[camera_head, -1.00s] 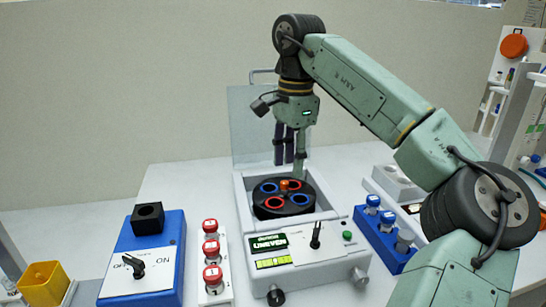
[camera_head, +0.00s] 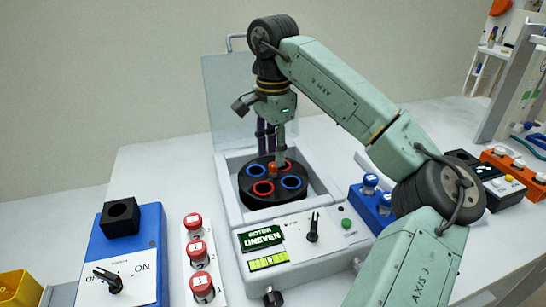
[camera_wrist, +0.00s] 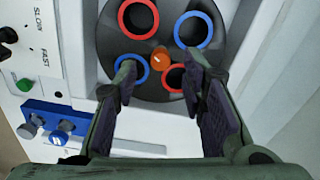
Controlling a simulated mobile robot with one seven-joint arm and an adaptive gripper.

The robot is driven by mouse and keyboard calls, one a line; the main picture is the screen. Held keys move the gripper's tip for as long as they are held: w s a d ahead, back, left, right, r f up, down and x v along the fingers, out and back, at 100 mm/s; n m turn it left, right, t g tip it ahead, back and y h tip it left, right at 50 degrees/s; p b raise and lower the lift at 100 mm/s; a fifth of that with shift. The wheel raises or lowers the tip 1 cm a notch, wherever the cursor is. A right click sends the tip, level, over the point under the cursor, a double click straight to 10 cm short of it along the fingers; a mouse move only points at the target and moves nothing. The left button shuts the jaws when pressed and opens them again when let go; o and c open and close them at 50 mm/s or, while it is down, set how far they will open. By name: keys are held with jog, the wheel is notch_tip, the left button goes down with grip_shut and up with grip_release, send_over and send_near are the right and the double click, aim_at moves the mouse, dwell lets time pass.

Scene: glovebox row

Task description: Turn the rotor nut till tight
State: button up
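The rotor nut (camera_head: 272,168) is a small orange knob at the middle of the black rotor (camera_head: 252,198). It also shows in the wrist view (camera_wrist: 160,58). The rotor has red and blue rings around its holes and sits in the open bowl of a white centrifuge (camera_head: 228,190). My gripper (camera_head: 271,152) points down just above the rotor. In the wrist view its fingers (camera_wrist: 163,66) are apart, and the nut appears between their tips with clear gaps on both sides. A finger partly covers one red ring.
The centrifuge's clear lid (camera_head: 228,95) stands raised behind. Its display (camera_head: 262,237) reads "ROTOR UNEVEN". A blue switch box (camera_head: 130,260) and red-capped tubes (camera_head: 198,253) stand to the left. A blue rack (camera_head: 370,205) stands to the right.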

aim_at(273, 167)
jog(key=shift+f, duration=1.45)
jog(key=shift+c, duration=0.3)
grip_shut()
